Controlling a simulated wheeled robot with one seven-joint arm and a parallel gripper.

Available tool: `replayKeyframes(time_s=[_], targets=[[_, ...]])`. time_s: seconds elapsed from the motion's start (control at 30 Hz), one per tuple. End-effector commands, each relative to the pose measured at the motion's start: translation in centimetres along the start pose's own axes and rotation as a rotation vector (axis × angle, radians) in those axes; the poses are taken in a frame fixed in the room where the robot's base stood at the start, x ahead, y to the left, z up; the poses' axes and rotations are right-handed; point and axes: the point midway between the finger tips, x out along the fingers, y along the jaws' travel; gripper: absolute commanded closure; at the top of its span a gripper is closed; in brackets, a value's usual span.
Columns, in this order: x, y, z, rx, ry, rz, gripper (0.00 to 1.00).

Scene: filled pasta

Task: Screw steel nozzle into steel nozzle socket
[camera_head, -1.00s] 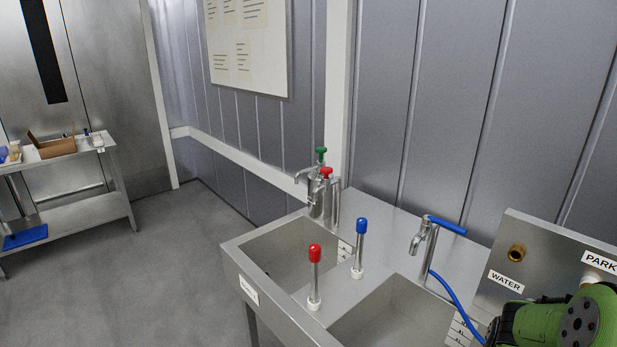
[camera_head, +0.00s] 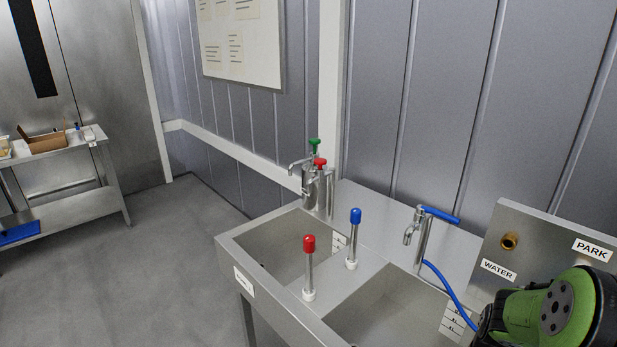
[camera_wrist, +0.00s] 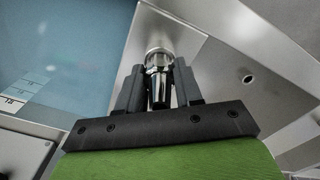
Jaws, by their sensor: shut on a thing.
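My gripper (camera_wrist: 158,82) shows in the wrist view, its two dark fingers closed on either side of a shiny steel cylindrical piece, which looks like the steel nozzle (camera_wrist: 159,92). A pale round metal collar (camera_wrist: 156,50) lies just beyond the fingertips, in line with the piece. I cannot tell whether the collar is the socket or part of the piece, or whether the two touch. In the head view the gripper and nozzle are hidden; only my green arm shows at the lower right. No steel socket can be clearly identified there.
In the head view a double steel sink (camera_head: 231,246) holds a red-topped post (camera_head: 309,262), a blue-topped post (camera_head: 353,240) and a blue-handled tap (camera_head: 421,238) with a blue hose. A panel (camera_head: 545,240) with a brass fitting (camera_head: 510,241) stands at right. Floor at left is clear.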

Motion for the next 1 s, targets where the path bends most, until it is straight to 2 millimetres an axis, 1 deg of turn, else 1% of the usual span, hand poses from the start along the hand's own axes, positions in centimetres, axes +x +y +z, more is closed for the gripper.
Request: replayKeyframes(time_s=[0.03,0.2,0.27,0.37,0.57,0.63,0.67,1.0], targets=[[0.06,-0.01,-0.05,0.093,0.002,0.001,1.0],[0.09,0.0,-0.03,0.428,0.001,0.0,1.0],[0.09,-0.01,-0.02,0.506,0.0,0.0,1.0],[0.07,-0.01,-0.01,0.557,0.0,0.0,1.0],[0.05,-0.01,-0.01,0.559,0.0,0.0,1.0],[0.08,0.0,-0.01,0.615,0.0,0.0,1.0],[0.1,0.0,-0.01,0.664,0.0,0.001,1.0],[0.18,0.02,-0.03,1.36,0.001,0.0,1.0]])
